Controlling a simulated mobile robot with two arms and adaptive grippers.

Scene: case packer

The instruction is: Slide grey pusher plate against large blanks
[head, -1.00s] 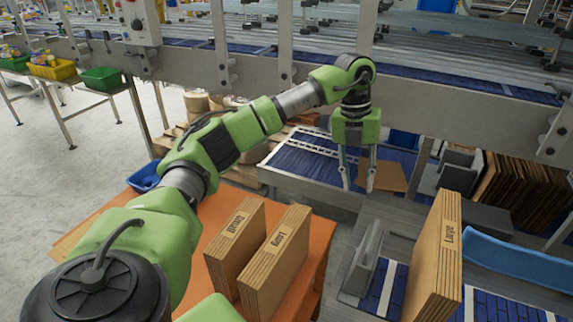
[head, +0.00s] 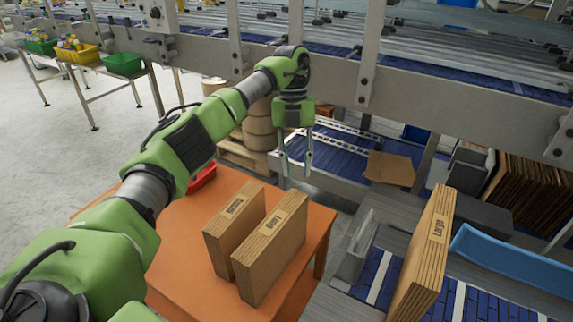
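A stack of large brown blanks (head: 424,255), labelled "Large", stands on edge, leaning slightly, on the blue conveyor at the lower right. The grey pusher plate (head: 356,250) stands upright on the left side of that conveyor. A gap shows between the plate and the large blanks. My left gripper (head: 296,172) points down with its fingers apart and empty, above and left of the pusher plate, near the edge of the far blue belt. It touches neither the plate nor the blanks. My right gripper is not in view.
Two more brown blank stacks (head: 234,228) (head: 270,246) stand on the orange table (head: 180,255), with a red bin (head: 203,178) behind. A loose brown sheet (head: 390,168) lies near the far belt. A blue curved guide (head: 510,262) is right of the large blanks.

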